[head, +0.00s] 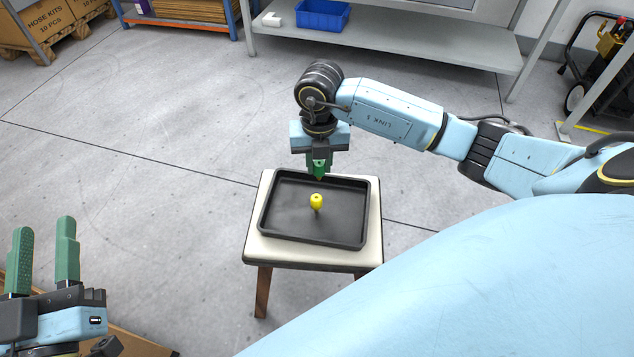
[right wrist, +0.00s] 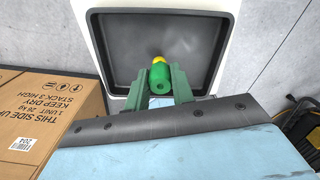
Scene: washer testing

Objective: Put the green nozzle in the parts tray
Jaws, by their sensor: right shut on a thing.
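The green nozzle (right wrist: 161,80) is held between the green fingers of my right gripper (right wrist: 161,76). In the head view my right gripper (head: 319,166) points down over the back part of the black parts tray (head: 365,215); the nozzle is hard to tell from the fingers there. The tray also fills the upper middle of the right wrist view (right wrist: 226,50). A yellow nozzle-like part (head: 316,202) stands in the middle of the tray, in front of the gripper in the head view. My left gripper (head: 43,235) is open and empty at the lower left, far from the tray.
The tray lies on a small white-topped stool (head: 255,237) with wooden legs. A grey shelf (head: 390,38) with a blue bin (head: 322,14) stands behind. A cardboard box (right wrist: 45,120) shows at left in the right wrist view. The floor around the stool is mostly clear.

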